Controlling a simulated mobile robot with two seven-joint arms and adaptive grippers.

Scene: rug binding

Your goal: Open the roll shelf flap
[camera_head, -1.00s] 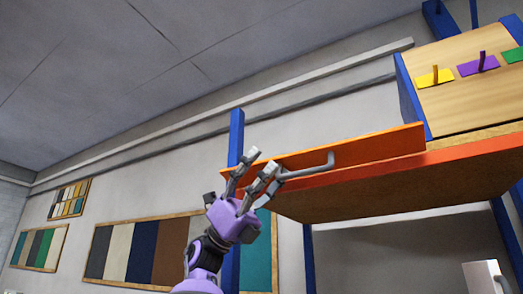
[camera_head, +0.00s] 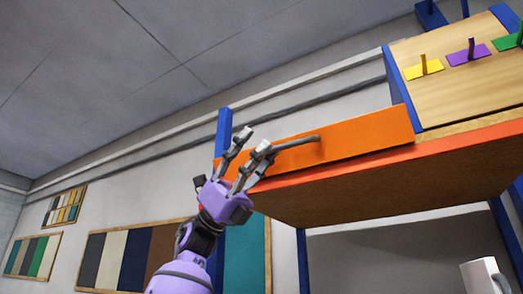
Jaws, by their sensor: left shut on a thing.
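The roll shelf flap (camera_head: 375,133) is a long orange panel along the front edge of the raised shelf (camera_head: 400,180) with its wooden underside. A grey bar handle (camera_head: 303,141) stands out from its face. My left gripper (camera_head: 256,142) is at the left end of the handle, shut on it, with grey fingers on a purple hand. The fingers and hand hide the handle's left end and part of the flap's left end. My right gripper is out of view.
Above the shelf a slanted wooden board carries yellow (camera_head: 423,67), purple (camera_head: 468,52) and green tags with pegs. Blue posts (camera_head: 222,140) frame the shelf. Colour sample boards (camera_head: 120,255) hang on the wall behind. A white mug-like object (camera_head: 484,277) shows at lower right.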

